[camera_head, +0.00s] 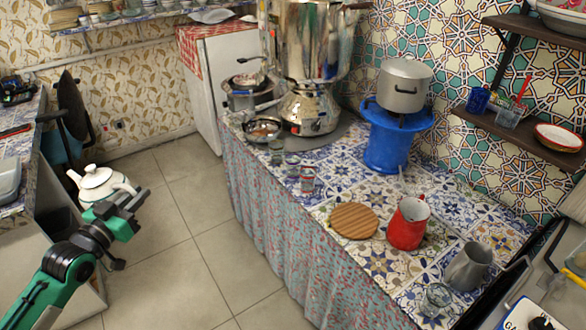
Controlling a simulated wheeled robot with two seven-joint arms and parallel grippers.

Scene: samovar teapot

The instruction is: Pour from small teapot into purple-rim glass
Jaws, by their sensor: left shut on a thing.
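A small white teapot (100,184) with a lid shows at the left, above the floor and beside the left-hand counter. My left gripper (131,200) is shut on the teapot at its right side. The teapot looks roughly upright. Several small glasses stand on the tiled counter: one with a reddish tint (307,180), a clear glass (276,151) behind it, and another glass (437,299) near the front. A purple rim cannot be made out on any of them at this size. My right gripper is not in view.
The tiled counter (345,205) holds a large samovar (306,110), a pot on a blue stand (385,140), a round wooden board (354,221), a red jug (407,224) and a grey pitcher (468,267). The floor (190,230) between the counters is clear.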

